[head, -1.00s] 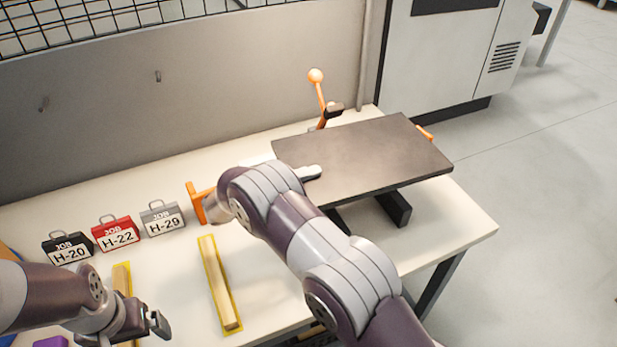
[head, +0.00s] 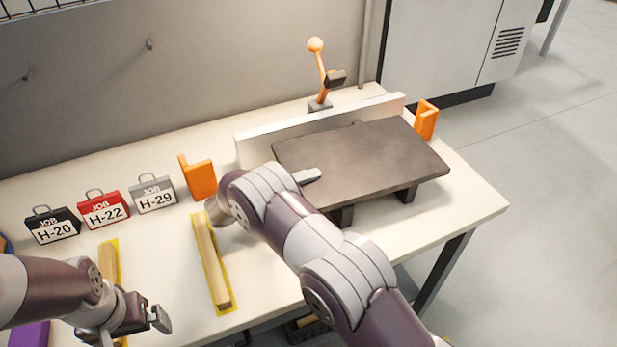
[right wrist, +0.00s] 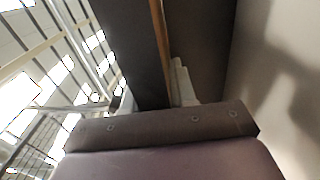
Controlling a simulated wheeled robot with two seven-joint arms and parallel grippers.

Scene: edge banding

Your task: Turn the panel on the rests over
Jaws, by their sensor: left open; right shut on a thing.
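The dark grey-brown panel (head: 365,160) lies about level at the right of the table, broad dark face up, over the black rests (head: 405,195). I cannot tell whether it touches them. My right gripper (head: 307,176) is shut on the panel's left edge; one pale finger shows on top, and my arm hides the rest of the grip. In the right wrist view, dark surfaces and a thin orange-brown edge (right wrist: 159,35) show beyond the gripper body, but are hard to tell apart. My left gripper (head: 152,314) is open and empty at the lower left.
A pale upright fence (head: 320,127) stands behind the panel, with an orange-knobbed lever (head: 316,46) at its back. Orange blocks (head: 199,178) (head: 427,119) stand at either side. Wooden strips (head: 211,262) (head: 108,262) on yellow markings and job tags (head: 103,209) occupy the left.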

